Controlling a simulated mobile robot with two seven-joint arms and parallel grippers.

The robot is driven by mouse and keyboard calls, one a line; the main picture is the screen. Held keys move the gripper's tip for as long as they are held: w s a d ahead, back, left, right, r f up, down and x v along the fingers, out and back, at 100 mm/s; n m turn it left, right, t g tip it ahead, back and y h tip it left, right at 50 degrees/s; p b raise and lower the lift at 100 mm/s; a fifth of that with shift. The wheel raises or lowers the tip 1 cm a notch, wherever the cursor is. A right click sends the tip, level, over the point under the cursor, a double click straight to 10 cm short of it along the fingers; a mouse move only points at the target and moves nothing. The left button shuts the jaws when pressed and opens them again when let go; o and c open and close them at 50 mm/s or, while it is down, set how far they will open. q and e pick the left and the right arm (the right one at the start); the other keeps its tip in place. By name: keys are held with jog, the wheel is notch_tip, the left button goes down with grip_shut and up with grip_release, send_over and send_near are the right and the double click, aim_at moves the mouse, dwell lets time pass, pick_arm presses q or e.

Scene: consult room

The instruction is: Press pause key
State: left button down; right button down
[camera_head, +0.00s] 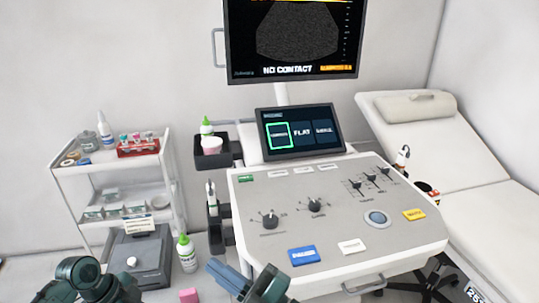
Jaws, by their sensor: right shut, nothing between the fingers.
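The ultrasound console (250,215) stands in the middle with a light sloped panel. A blue key (304,255) with blurred white lettering sits near its front edge; it looks like the pause key, but I cannot read the word for certain. A white key (352,246) lies to its right and a yellow key (414,214) is farther right. My right gripper (216,267) is shut and empty, left of the blue key and apart from it, off the console's front left corner. Part of my left arm shows at the bottom left; its fingers do not show.
Knobs (270,221), sliders (371,177) and a trackball (377,219) are on the panel. A touch screen (301,132) stands behind it, under a monitor (293,36) reading "NO CONTACT". A white cart (62,178) is left, an exam couch (480,168) right. A bottle (187,254) stands near my right gripper.

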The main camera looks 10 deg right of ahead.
jog(key=s+a+r+n+g+y, duration=0.35)
jog(key=a+n+g+y, duration=0.2)
jog(key=n+g, duration=0.85)
jog(key=n+h, duration=1.5)
jog(key=h, duration=0.7)
send_near(304, 254)
jog(key=shift+g, duration=0.3)
jog(key=shift+w+d+f, duration=0.1)
jog(key=shift+w+f, duration=0.05)
jog(key=shift+f, duration=1.3)
jog(key=shift+w+d+f, duration=0.1)
jog(key=shift+f, duration=1.35)
jog(key=shift+f, duration=0.8)
jog(key=shift+r, duration=3.55)
